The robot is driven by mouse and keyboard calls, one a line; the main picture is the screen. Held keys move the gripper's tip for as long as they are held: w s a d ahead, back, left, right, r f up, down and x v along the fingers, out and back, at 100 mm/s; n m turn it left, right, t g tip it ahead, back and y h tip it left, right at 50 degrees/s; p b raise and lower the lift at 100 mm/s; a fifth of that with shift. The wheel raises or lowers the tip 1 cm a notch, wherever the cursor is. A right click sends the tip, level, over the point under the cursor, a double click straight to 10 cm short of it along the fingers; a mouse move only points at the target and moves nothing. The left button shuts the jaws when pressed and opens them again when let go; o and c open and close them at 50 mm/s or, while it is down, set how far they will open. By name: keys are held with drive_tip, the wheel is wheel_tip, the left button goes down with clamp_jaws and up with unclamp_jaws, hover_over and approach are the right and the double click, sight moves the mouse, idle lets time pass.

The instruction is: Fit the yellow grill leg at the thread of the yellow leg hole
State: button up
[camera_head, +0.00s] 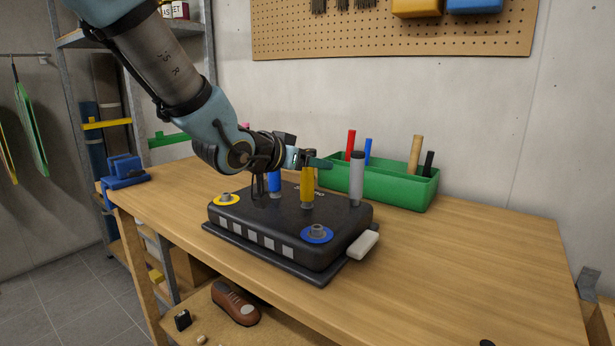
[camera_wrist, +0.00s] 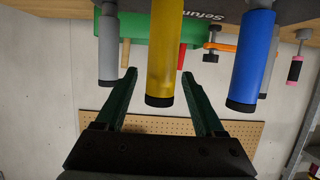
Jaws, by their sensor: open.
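The yellow grill leg (camera_head: 307,184) stands upright on the dark upturned grill body (camera_head: 270,215), between a blue leg (camera_head: 275,182) and a grey leg (camera_head: 356,180). The yellow-ringed leg hole (camera_head: 225,198) is at the grill's left corner and looks empty. My gripper (camera_head: 313,160) is open at the upper end of the yellow leg. In the wrist view the yellow leg (camera_wrist: 165,50) shows between the open green fingers of my gripper (camera_wrist: 160,76), with gaps on both sides. The grey leg (camera_wrist: 107,50) is left of it and the blue leg (camera_wrist: 252,60) right.
A blue-ringed hole (camera_head: 317,234) is at the grill's near right corner. A green bin (camera_head: 395,188) with several tools stands behind the grill. A blue vise (camera_head: 124,170) is at the table's left end. The right of the wooden table (camera_head: 490,245) is mostly clear.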

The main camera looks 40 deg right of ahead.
drive_tip(key=shift+x, duration=1.05)
clamp_jaws()
